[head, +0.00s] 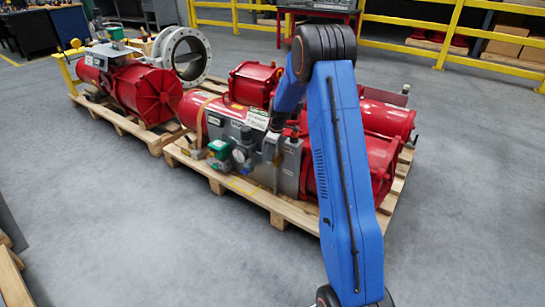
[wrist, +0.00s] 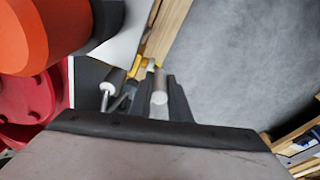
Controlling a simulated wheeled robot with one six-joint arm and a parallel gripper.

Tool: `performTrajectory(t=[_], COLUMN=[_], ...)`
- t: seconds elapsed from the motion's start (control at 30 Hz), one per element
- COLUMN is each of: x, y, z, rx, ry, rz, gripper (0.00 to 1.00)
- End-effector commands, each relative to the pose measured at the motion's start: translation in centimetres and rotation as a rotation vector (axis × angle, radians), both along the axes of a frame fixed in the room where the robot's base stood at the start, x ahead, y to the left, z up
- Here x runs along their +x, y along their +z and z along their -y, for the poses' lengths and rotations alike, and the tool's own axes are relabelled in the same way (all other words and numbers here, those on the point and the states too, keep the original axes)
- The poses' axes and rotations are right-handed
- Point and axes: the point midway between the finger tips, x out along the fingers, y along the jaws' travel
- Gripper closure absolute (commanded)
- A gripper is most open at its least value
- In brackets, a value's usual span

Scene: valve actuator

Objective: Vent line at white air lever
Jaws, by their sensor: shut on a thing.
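In the wrist view a white round-ended lever handle (wrist: 160,97) stands between the dark fingers of my gripper (wrist: 152,100). The fingers are shut on it. A second pale cylindrical end on a thin metal rod (wrist: 106,92) shows just left of the fingers. In the head view my gripper (head: 277,150) is at the grey control panel of the red actuator (head: 212,112) on the near pallet. The lever is too small and too covered by my gripper to make out there.
An orange rounded part (wrist: 35,32) and a red flange (wrist: 30,110) are close on the left in the wrist view. A second red actuator (head: 140,92) with a grey valve ring (head: 186,55) lies farther left. Yellow railings (head: 445,40) stand behind. Floor in front is clear.

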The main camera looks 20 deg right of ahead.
Motion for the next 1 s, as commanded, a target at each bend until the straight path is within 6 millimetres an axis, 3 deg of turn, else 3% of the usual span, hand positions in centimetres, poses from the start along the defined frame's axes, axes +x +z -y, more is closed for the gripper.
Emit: performTrajectory(t=[0.67, 0.7, 0.73, 1.0], x=[-0.75, -0.76, -0.76, -0.69], y=[-0.2, -0.2, -0.2, -0.16], z=[0.36, 0.37, 0.37, 0.39], rx=[0.039, 0.039, 0.039, 0.038], ry=[-0.002, -0.002, -0.002, -0.003], rz=[0.073, 0.073, 0.073, 0.074], gripper=[1.0, 0.74, 0.67, 0.65])
